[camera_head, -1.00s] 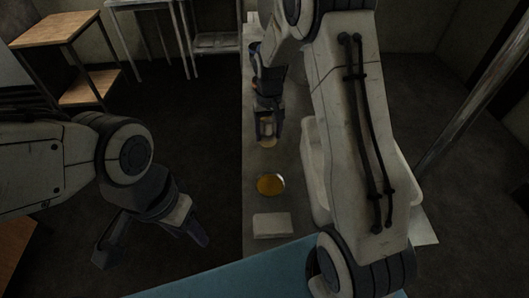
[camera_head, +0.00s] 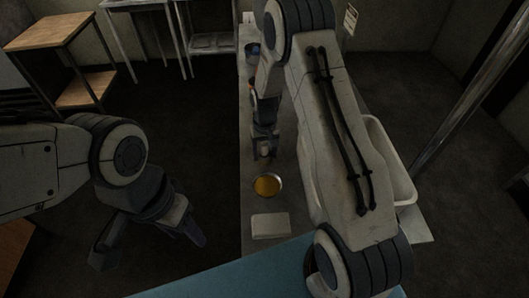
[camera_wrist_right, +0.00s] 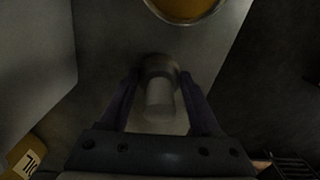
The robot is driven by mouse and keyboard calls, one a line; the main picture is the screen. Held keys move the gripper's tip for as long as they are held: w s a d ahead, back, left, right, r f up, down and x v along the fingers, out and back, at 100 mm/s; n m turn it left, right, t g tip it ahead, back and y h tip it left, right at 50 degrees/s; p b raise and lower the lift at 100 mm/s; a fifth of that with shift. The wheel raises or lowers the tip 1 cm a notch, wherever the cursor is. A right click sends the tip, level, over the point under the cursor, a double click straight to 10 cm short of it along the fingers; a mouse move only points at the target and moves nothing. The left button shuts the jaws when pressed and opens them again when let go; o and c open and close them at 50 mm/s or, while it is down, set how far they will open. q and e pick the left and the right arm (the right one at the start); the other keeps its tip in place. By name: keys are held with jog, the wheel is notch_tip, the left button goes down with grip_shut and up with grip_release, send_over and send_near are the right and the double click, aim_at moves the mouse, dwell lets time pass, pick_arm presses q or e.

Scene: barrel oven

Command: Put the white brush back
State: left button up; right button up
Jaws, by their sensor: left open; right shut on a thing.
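The white brush (camera_wrist_right: 160,97) shows in the right wrist view as a pale cylinder with a darker band, between the two fingers of my right gripper (camera_wrist_right: 163,98). In the head view this gripper (camera_head: 264,153) is over the narrow grey counter, just beyond a dish of yellow-orange contents (camera_head: 267,187), and mostly hides the brush. The dish's edge also shows at the top of the wrist view (camera_wrist_right: 186,8). I cannot tell whether the brush touches the counter. My left gripper (camera_head: 148,250) is open and empty, left of the counter.
A pale rectangular block (camera_head: 271,226) lies on the counter (camera_head: 254,205) nearer than the dish. A white tub (camera_head: 397,165) stands right of it, partly behind my right arm. A yellow lettered item (camera_wrist_right: 25,157) shows in the wrist view. Wooden shelves (camera_head: 50,31) stand far left.

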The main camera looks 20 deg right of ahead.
jog(key=o, duration=1.3)
notch_tip(320, 180, up, 12)
jog(key=shift+f+b, duration=0.1)
jog(key=shift+b, duration=0.55)
jog(key=s+a+r+n, duration=0.4)
jog(key=s+a+r, duration=0.3)
jog(key=s+a, duration=0.4)
jog(key=s+a+n, duration=0.1)
jog(key=s, duration=0.5)
jog(key=s+a+r+n, duration=0.1)
jog(key=s+a+n, duration=0.1)
jog(key=s, duration=0.4)
jog(key=s+a+r+n+y, duration=0.1)
jog(key=s+n, duration=0.1)
jog(key=s, duration=0.4)
jog(key=shift+a+r, duration=0.1)
jog(key=shift+a, duration=0.25)
